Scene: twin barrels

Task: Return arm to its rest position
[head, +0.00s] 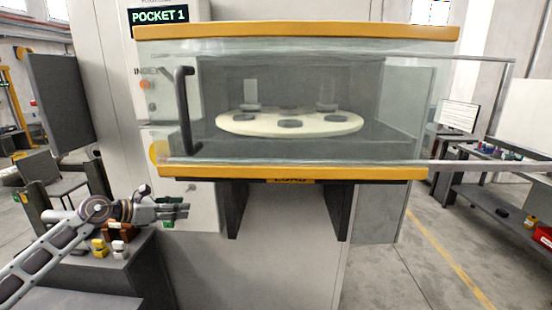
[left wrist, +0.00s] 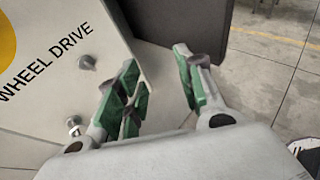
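My left arm comes in from the lower left in the head view. Its gripper (head: 180,209) is in front of the lower part of the grey machine cabinet, below and left of the glass-fronted chamber (head: 290,115). In the left wrist view the gripper (left wrist: 158,75) has its green-padded fingers spread apart, with nothing between them. A pale panel (left wrist: 45,110) marked "WHEEL DRIVE" is beside the left finger; whether they touch cannot be told. My right gripper is in neither view.
The chamber has yellow rails, a black handle (head: 184,110) and a pale turntable (head: 255,127) with several dark pockets. A grey bench (head: 100,270) with small yellow and white items lies under my left arm. Open floor (head: 430,265) is at right, before a dark table (head: 490,187).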

